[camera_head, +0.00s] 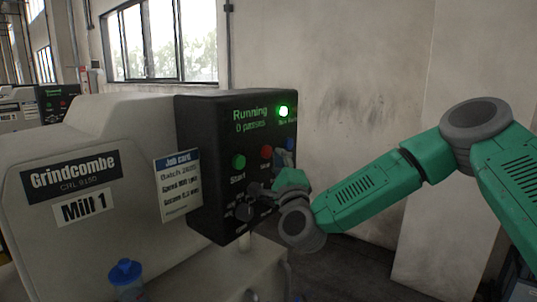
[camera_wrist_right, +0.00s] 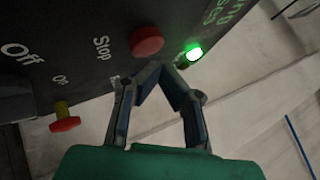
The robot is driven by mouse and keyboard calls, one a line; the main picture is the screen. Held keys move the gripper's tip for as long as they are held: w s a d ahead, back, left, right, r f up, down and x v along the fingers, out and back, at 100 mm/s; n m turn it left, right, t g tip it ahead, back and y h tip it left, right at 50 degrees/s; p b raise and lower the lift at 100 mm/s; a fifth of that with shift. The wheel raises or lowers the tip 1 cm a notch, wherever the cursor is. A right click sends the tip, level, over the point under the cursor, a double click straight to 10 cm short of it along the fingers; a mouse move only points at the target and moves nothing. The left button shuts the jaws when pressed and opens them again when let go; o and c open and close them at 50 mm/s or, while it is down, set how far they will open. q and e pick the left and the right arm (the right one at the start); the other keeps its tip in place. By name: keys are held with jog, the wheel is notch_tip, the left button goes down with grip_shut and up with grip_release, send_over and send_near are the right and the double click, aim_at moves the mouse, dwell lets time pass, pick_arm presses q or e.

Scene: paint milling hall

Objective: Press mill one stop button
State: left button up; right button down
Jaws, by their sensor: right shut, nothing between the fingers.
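The red stop button (camera_head: 266,152) is on the black control panel (camera_head: 205,125) of Mill 1, right of the green Start button (camera_head: 239,161). In the right wrist view the stop button (camera_wrist_right: 147,41) is a round red cap beside the word "Stop". My right gripper (camera_wrist_right: 158,68) is shut and empty, its blue-grey fingertips meeting just below the button in that picture. I cannot tell whether they touch it. In the head view this gripper (camera_head: 284,155) is in front of the panel's right part. My left gripper is not in view.
The panel display reads "Running, 0 passes", with a lit green lamp (camera_head: 283,110). A red and yellow knob (camera_wrist_right: 65,122) sits near "Off" and "On" labels.

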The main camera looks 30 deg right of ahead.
dwell(0.6)
jog(key=shift+w+a+r+b, duration=0.1)
jog(key=shift+w+a+b, duration=0.15)
jog(key=shift+w+b, duration=0.1)
jog(key=shift+w+a+b, duration=0.15)
jog(key=shift+w+b, duration=0.15)
jog(key=shift+w, duration=0.1)
dwell(0.7)
jog(key=shift+s, duration=0.1)
jog(key=shift+s+d, duration=0.3)
jog(key=shift+s, duration=0.45)
jog(key=s, duration=0.1)
jog(key=s+d, duration=0.1)
jog(key=s, duration=0.1)
jog(key=s+d, duration=0.1)
jog(key=shift+s, duration=0.3)
jog(key=shift+a, duration=0.1)
dwell(0.7)
